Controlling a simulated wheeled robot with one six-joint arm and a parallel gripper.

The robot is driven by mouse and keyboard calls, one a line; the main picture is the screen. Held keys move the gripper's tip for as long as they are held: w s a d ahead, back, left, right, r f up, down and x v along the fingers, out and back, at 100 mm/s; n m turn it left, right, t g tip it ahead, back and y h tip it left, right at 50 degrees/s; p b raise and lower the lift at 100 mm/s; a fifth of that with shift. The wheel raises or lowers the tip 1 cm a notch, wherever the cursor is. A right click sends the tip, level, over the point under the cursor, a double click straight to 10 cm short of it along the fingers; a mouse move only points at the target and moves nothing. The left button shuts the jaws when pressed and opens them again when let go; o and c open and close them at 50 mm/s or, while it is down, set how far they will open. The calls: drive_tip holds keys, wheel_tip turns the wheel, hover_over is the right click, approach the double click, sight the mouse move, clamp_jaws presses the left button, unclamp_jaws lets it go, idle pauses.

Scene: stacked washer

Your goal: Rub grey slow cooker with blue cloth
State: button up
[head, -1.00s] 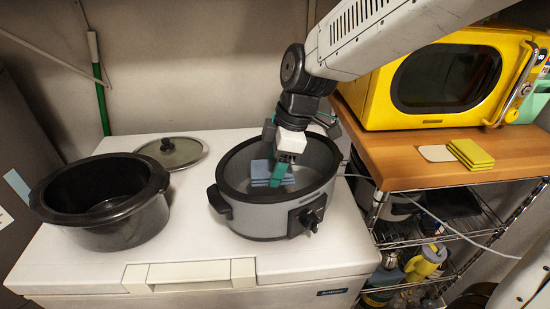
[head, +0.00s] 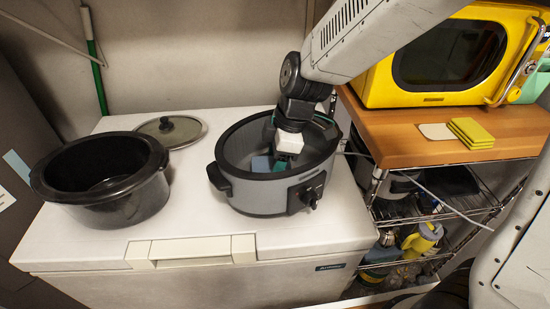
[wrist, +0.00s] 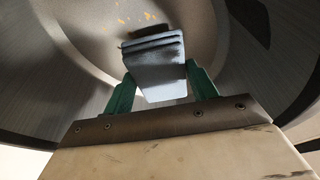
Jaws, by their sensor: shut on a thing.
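The grey slow cooker (head: 262,190) stands open on the white chest's lid, with a black rim and a dial on its front. My gripper (head: 279,165) reaches down inside it. In the wrist view my gripper (wrist: 162,88) has its green fingers on either side of the folded blue cloth (wrist: 158,68) and is shut on it. The cloth (head: 261,164) also shows in the head view, low in the cooker, partly hidden by the gripper and rim. Orange-brown specks (wrist: 130,20) mark the cooker's inside just beyond the cloth. Whether the cloth touches the surface is unclear.
A black pot (head: 105,190) stands to the left, with a glass lid (head: 170,130) behind it. To the right, a wooden-topped rack (head: 400,138) holds a yellow microwave (head: 440,60) and yellow sponges (head: 470,132). The chest's front edge (head: 200,249) has a handle.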

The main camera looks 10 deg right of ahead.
sight(267, 164)
drive_tip(key=shift+f, duration=0.65)
idle(0.3)
drive_tip(key=shift+w+d+r, duration=0.1)
drive_tip(key=shift+w+d, duration=0.45)
drive_tip(key=shift+d, duration=0.7)
drive_tip(key=shift+w+d+r, duration=0.1)
drive_tip(key=shift+w+d, duration=0.5)
drive_tip(key=shift+d, duration=0.6)
drive_tip(key=shift+w+d+r, duration=0.1)
drive_tip(key=shift+w+d, duration=0.45)
drive_tip(key=shift+d, duration=0.7)
drive_tip(key=shift+s+a+f, duration=0.1)
drive_tip(key=shift+s+a, duration=0.45)
drive_tip(key=shift+a, duration=0.7)
drive_tip(key=shift+s+a+f, duration=0.1)
drive_tip(key=shift+s+a, duration=0.5)
drive_tip(key=shift+a, duration=0.65)
drive_tip(key=shift+s+a+f, duration=0.1)
drive_tip(key=shift+s+a, duration=0.45)
drive_tip(key=shift+a, duration=0.7)
drive_tip(key=shift+r, duration=0.1)
drive_tip(key=shift+r, duration=2.95)
